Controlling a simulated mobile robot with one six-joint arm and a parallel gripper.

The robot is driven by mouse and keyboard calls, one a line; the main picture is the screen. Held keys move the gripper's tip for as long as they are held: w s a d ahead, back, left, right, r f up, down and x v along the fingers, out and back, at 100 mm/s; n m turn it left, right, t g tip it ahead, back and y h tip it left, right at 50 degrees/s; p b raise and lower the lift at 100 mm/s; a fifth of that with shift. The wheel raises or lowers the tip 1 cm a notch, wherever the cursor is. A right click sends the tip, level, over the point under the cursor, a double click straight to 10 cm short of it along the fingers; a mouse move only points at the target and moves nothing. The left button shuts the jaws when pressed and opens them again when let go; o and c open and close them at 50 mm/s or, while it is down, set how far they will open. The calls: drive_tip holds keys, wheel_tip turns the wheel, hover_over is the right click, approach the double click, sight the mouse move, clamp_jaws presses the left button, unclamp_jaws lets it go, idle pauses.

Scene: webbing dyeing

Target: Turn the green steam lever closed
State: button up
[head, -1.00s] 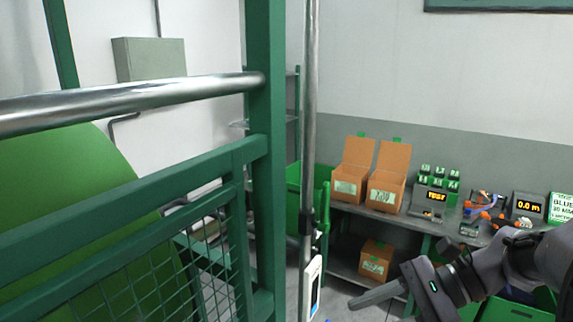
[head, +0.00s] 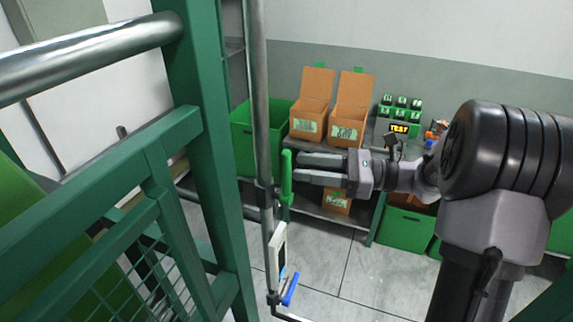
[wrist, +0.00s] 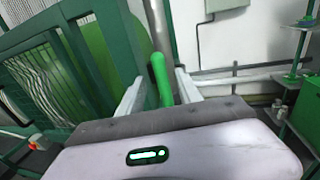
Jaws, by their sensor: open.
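The green steam lever (head: 286,178) stands upright on a vertical metal pipe (head: 262,120) in the head view. My gripper (head: 296,168) is level with the lever and just to its right, its fingers pointing left towards it. In the wrist view the green lever (wrist: 160,80) rises between my two pale fingers, nearer the middle of the gap. My gripper (wrist: 158,98) is open there, with space on both sides of the lever. I cannot tell whether either finger touches it.
A blue-handled valve (head: 290,290) and a white panel (head: 277,250) sit lower on the pipe. A green frame with mesh (head: 205,150) stands close on the left. Behind is a bench with open cardboard boxes (head: 311,105) and a green bin (head: 242,140).

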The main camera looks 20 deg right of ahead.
sight(287, 165)
drive_tip(key=x, duration=0.4)
drive_tip(key=shift+w+a, duration=0.25)
drive_tip(key=shift+a, duration=0.1)
clamp_jaws()
idle(1.1)
